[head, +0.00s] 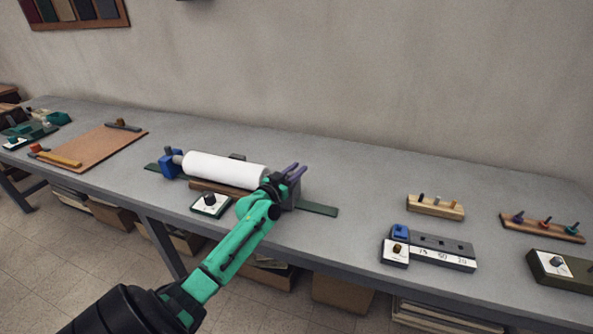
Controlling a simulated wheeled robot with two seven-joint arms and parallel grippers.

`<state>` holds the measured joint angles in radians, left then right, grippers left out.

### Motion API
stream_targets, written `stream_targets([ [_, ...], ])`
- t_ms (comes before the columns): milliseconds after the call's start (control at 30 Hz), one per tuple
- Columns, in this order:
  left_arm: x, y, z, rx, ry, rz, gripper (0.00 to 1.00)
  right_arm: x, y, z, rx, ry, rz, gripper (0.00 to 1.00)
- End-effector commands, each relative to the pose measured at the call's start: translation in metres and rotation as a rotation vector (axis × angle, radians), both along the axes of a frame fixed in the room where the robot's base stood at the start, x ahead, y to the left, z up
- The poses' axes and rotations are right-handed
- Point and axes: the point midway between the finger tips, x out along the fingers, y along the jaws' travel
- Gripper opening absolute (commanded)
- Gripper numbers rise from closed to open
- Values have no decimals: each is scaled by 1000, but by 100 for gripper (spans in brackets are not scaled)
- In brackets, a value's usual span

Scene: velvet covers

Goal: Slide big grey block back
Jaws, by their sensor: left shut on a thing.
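The big grey block (293,198) sits at the right end of a white roll (225,170), on a dark green rail (318,209). My left gripper (284,184) reaches over the front of the roll's right end and is shut at the grey block. The arm and hand hide much of the block and the exact contact. Two purple prongs (294,171) show at the hand's far side. My right gripper is not in view.
A knob box (210,204) stands in front of the roll. A brown board (95,144) lies to the left. Pegged wooden strips (435,206) and a grey slotted bar (441,252) are to the right.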

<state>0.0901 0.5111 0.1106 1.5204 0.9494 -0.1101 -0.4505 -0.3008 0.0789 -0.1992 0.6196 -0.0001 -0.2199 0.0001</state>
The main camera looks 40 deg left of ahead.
Motion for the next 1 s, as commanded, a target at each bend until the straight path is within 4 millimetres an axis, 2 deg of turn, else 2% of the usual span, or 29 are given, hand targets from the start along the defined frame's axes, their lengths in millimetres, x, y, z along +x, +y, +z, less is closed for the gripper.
stream_targets([
  [400,0,0,0,-1,1,0,0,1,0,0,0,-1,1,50],
  [500,2,-6,2,-4,1,0,0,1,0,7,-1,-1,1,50],
  [633,10,-29,5,-9,2,1,0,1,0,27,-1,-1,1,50],
  [800,26,-76,5,-11,3,-1,0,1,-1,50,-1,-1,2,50],
  [900,34,-98,2,-9,3,-1,0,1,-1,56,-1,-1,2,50],
  [1000,39,-112,1,-5,2,-1,0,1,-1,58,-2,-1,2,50],
])
